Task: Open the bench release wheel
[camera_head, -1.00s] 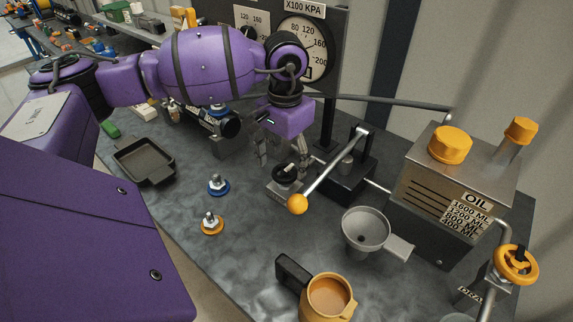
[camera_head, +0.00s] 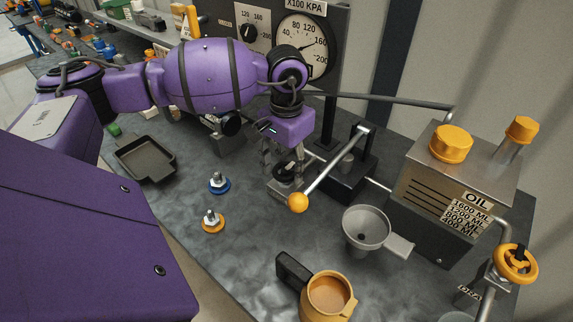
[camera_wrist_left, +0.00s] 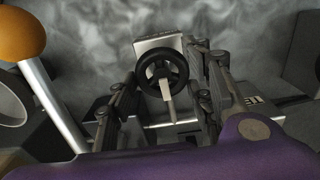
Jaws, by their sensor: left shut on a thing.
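The release wheel is a small black handwheel (camera_head: 285,174) with a pale handle, on a metal block on the bench beside the pump lever. In the left wrist view the wheel (camera_wrist_left: 150,72) sits between the fingers. My left gripper (camera_head: 283,166) points down over it, one finger on each side, and is shut on the wheel. The fingers partly hide the wheel in the head view. My right gripper is not in view.
The pump lever with an orange knob (camera_head: 298,202) slants close beside the wheel. A grey funnel (camera_head: 366,229), an orange mug (camera_head: 328,295) and an oil tank (camera_head: 440,185) with a yellow handwheel (camera_head: 516,265) stand right. Two couplers (camera_head: 218,183) and a black tray (camera_head: 146,160) are left.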

